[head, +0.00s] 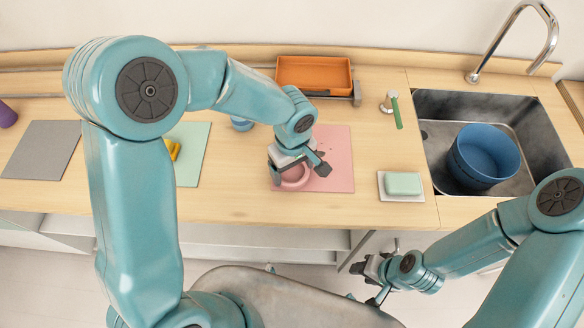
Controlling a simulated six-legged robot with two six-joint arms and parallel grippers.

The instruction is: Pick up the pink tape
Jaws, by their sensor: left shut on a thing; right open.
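The pink tape (293,180) is a ring-shaped roll at the left part of the pink mat (338,160) on the counter. My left gripper (297,175) reaches down over it and is shut on it; the fingers and wrist hide part of the ring. I cannot tell whether the tape touches the mat. My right gripper (369,280) is open and empty, low in front of the counter's front edge.
A green mat (190,165) with a yellow item (173,149), a grey mat (42,150), an orange tray (314,74), a green-handled tool (395,110), a soap dish with green soap (403,184), and a sink (440,110) with a blue bucket (484,152) surround the area.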

